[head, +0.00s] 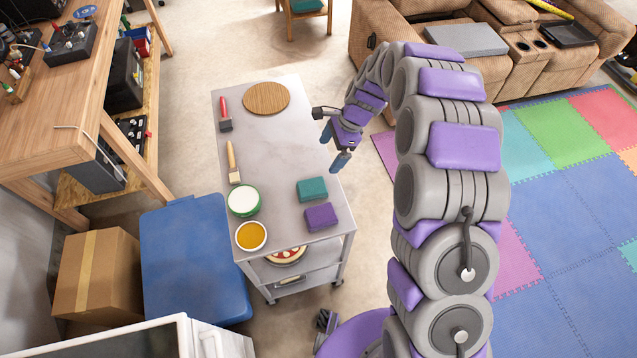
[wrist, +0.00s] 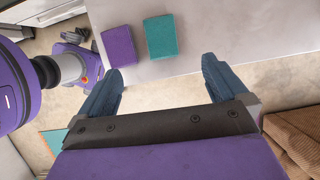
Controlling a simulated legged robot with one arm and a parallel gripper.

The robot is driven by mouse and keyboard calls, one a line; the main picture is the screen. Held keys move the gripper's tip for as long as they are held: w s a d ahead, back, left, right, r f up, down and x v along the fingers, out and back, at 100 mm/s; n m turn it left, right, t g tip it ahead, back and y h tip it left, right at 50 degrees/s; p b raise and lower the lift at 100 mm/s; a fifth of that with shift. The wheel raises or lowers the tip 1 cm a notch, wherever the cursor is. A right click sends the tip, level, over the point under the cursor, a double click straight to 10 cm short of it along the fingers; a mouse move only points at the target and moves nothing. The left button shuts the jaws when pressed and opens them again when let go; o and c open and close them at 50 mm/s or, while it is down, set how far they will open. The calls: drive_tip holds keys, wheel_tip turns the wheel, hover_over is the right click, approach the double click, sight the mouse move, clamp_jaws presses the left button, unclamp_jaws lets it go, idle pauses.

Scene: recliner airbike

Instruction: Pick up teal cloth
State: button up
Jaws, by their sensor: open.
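The teal cloth (head: 311,189) is a small folded block lying on the grey metal cart top (head: 285,130), near its front right edge. It also shows in the wrist view (wrist: 160,37), at the top centre. A purple cloth (head: 321,216) of similar shape lies just beside it, also visible in the wrist view (wrist: 119,46). My gripper (head: 334,148) is above the cart's right edge, farther back than the teal cloth and apart from it. In the wrist view my gripper (wrist: 157,82) has its two blue fingers spread wide with nothing between them.
On the cart are a round wooden board (head: 266,98), a red-handled scraper (head: 224,113), a brush (head: 232,162), a green-rimmed bowl (head: 243,201) and a bowl of orange content (head: 251,236). A blue bin (head: 195,258) stands left of the cart. The cart's middle is clear.

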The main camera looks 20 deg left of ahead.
drive_tip(key=b, duration=0.2)
hover_over(313, 187)
drive_tip(key=f, duration=1.1)
drive_tip(key=shift+w+d, duration=0.3)
drive_tip(key=shift+d, duration=0.1)
drive_tip(key=shift+w+d+f+b+x, duration=0.15)
drive_tip(key=shift+b+x, duration=0.1)
drive_tip(key=shift+x, duration=0.6)
drive_tip(key=shift+w+d+b+x, duration=0.15)
drive_tip(key=shift+b+x, duration=0.15)
drive_tip(key=shift+x, duration=0.55)
drive_tip(key=shift+d+f+b+x, duration=0.15)
drive_tip(key=shift+b+x, duration=0.1)
drive_tip(key=shift+x, duration=0.65)
drive_tip(key=shift+r, duration=0.15)
drive_tip(key=shift+f, duration=0.3)
drive_tip(key=shift+c, duration=0.2)
drive_tip(key=c, duration=1)
drive_tip(key=shift+r, duration=0.15)
